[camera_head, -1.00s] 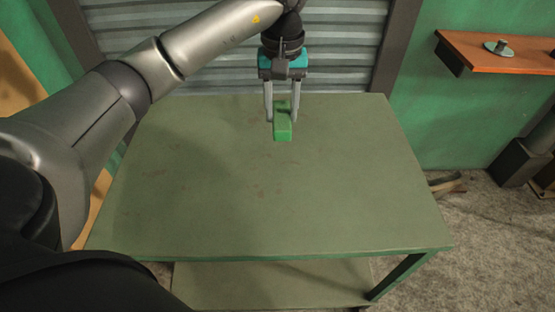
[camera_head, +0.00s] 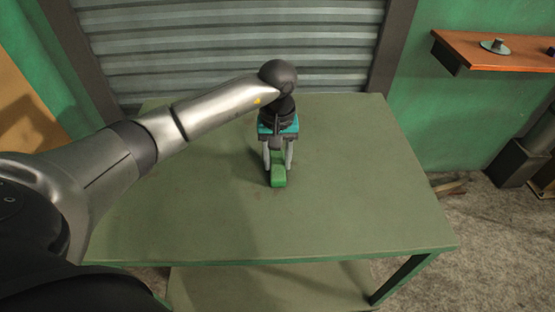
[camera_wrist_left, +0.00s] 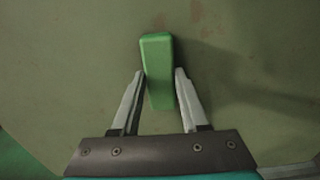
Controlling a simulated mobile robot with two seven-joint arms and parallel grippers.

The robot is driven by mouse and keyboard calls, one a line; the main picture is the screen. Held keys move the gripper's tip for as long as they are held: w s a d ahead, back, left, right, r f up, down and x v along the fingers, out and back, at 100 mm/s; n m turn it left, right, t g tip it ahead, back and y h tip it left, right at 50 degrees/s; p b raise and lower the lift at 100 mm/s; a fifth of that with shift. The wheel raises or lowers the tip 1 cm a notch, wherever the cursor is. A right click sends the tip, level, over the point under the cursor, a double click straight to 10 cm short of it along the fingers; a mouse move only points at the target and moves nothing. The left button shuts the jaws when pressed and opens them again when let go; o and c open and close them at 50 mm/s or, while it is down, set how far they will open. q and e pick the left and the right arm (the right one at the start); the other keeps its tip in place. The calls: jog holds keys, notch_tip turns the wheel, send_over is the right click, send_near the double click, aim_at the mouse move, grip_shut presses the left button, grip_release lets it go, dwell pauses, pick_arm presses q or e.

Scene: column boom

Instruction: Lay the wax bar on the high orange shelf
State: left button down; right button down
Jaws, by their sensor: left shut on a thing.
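The wax bar is a green block (camera_head: 278,178) between the fingers of my left gripper (camera_head: 278,165), over the middle of the green table. My left gripper is shut on it, with one finger on each side. In the left wrist view the green wax bar (camera_wrist_left: 158,70) juts out past the fingertips of my gripper (camera_wrist_left: 161,75). I cannot tell how far it is above the table top. The high orange shelf (camera_head: 480,52) is on the green wall at the upper right. My right gripper does not show.
The green table (camera_head: 350,200) is otherwise bare. A small grey object on a round base (camera_head: 495,46) stands on the orange shelf, and a dark item (camera_head: 550,50) sits at its right. A corrugated shutter (camera_head: 230,45) is behind the table.

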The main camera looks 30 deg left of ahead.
pick_arm(q)
jog(key=shift+r, duration=0.1)
jog(key=shift+c, duration=2.1)
grip_release()
